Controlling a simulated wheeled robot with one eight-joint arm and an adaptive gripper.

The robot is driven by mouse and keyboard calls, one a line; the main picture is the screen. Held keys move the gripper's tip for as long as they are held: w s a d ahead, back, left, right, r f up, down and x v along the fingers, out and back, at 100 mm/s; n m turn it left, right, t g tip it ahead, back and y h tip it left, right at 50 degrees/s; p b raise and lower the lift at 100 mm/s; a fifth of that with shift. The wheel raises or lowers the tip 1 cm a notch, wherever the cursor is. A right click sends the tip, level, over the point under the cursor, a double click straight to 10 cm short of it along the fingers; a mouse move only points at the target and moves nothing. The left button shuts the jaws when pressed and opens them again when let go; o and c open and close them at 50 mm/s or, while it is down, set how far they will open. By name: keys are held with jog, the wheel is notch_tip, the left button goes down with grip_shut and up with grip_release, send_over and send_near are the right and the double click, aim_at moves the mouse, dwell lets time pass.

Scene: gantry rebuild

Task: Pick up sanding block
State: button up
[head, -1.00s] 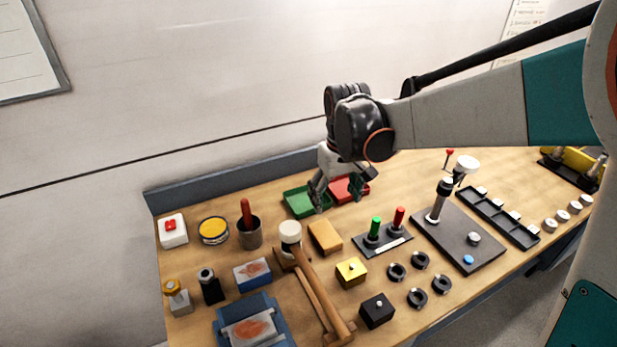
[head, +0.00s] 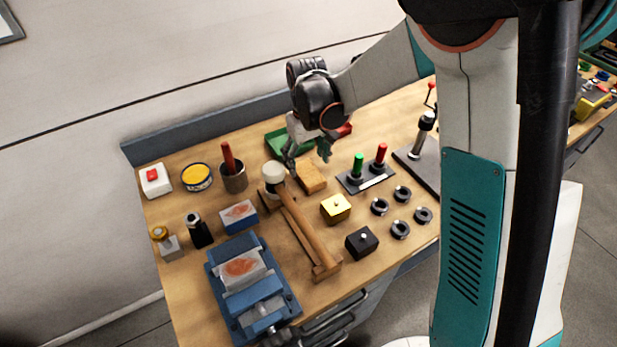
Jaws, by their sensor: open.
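The sanding block, which I take to be the plain tan-orange block (head: 312,178), lies flat on the wooden bench between the mallet and the green and red handled tools. My gripper (head: 308,160) points down over the back end of this block, with its fingers apart and nothing visible between them. One finger shows left of the block and the other at its back right. The height of the fingertips above the block is hard to tell.
A mallet (head: 305,228) lies just left of the block. A stand with a green and a red handle (head: 366,177) is at its right. A yellow cube (head: 336,208) is in front. A blue vise (head: 252,280) stands front left.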

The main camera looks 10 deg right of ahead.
aim_at(309, 172)
jog(key=f+b, duration=0.1)
jog(key=f, duration=0.1)
jog(key=f+b, duration=0.1)
jog(key=f, duration=0.2)
jog(key=shift+s+d+f, duration=0.1)
jog(key=shift+d+f, duration=0.05)
jog(key=shift+d, duration=0.05)
jog(key=c, duration=1.1)
